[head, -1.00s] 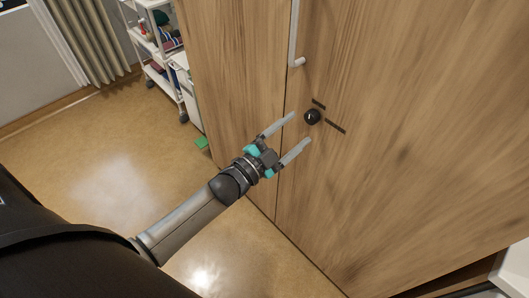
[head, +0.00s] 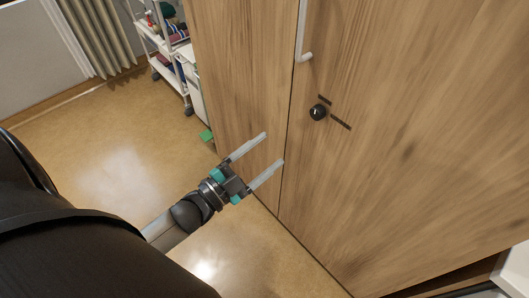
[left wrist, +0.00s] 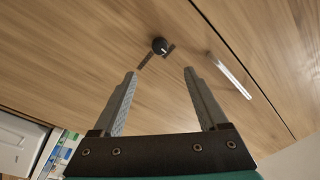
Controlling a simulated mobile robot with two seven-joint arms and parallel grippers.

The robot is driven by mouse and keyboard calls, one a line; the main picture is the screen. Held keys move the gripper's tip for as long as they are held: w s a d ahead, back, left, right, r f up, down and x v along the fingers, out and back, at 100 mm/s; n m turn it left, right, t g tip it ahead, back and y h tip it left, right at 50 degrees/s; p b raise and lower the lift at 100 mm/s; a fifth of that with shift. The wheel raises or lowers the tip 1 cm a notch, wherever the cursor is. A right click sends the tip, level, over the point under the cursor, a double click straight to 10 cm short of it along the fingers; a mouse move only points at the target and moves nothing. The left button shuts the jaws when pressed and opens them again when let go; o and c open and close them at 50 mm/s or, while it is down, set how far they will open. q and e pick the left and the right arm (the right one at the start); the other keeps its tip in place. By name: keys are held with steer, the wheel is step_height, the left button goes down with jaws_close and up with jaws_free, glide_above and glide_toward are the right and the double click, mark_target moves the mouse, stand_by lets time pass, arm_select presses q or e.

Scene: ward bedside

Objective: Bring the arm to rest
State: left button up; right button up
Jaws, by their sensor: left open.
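My left gripper (head: 265,156) is in front of the wooden wardrobe (head: 420,120), with its two fingers apart and nothing between them. In the head view it is below and left of a round black knob (head: 318,112) on the door. In the left wrist view the knob (left wrist: 160,45) shows beyond the open fingers (left wrist: 160,85), apart from them. Two dark marks lie beside the knob. My right gripper is not in view.
A pale door handle (head: 304,40) is above the knob. A white trolley (head: 168,50) with folded things stands at the upper left, near a curtain (head: 100,35). A white surface (head: 512,268) is at the lower right. The floor (head: 100,130) at left is clear.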

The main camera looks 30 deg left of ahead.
arm_select(q)
steer(key=s+a+f+n+g+y+b, duration=0.1)
steer(key=s+f+n+g+y, duration=0.3)
steer(key=f, duration=1)
steer(key=s+a+f+n+g+y+b, duration=0.1)
steer(key=s+a+f+n+g+y, duration=0.25)
steer(key=f, duration=1.15)
steer(key=s+d+f+n+g, duration=0.1)
steer(key=s+d+f+g, duration=0.1)
steer(key=s+f+g, duration=0.2)
steer(key=s+d+f+n+g, duration=0.2)
steer(key=s+f+g, duration=0.3)
steer(key=s+f, duration=0.6)
steer(key=s+d+h+b, duration=0.1)
steer(key=s, duration=0.9)
steer(key=shift+s+d+f, duration=0.15)
steer(key=shift+g, duration=0.25)
